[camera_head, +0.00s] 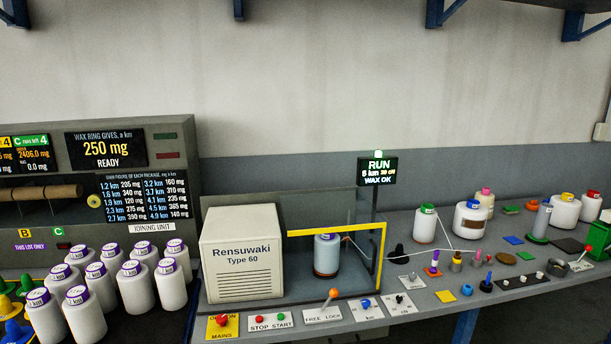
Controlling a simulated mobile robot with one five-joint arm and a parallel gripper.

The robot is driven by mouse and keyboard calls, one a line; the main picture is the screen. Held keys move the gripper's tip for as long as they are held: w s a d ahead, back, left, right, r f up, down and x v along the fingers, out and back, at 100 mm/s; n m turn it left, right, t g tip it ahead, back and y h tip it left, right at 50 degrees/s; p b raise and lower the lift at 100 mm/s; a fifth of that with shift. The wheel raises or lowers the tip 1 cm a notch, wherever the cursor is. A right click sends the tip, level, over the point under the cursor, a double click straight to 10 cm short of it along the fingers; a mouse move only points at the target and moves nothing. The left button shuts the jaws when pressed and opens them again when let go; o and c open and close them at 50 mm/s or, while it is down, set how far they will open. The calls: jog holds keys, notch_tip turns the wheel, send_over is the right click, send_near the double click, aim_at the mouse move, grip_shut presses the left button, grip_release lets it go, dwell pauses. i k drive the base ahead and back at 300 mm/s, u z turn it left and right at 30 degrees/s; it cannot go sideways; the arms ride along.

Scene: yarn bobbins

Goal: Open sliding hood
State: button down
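A beige machine labelled "Rensuwaki Type 60" (243,257) stands on the grey bench in the middle. To its right a yellow frame (382,250) has a top bar and a right upright; it looks like the edge of a clear hood. A white package with a blue top (326,255) stands behind this frame, and a thin thread runs from its right. I cannot tell whether the hood is open or shut. My gripper is not in view.
Along the bench front are a yellow mains switch (222,326), a stop/start plate (270,322) and an orange-knobbed "FREE LOCK" lever (333,295). A lit "RUN" display (378,170) stands behind. Several white bottles stand left; bottles and small parts crowd the right.

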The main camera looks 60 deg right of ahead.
aim_at(381, 224)
jog(key=z, duration=4.5)
jog(key=i, duration=0.1)
jog(key=u, duration=2.3)
jog(key=k, duration=0.95)
jog(key=u, duration=0.2)
jog(key=i, duration=0.9)
jog(key=z, duration=0.1)
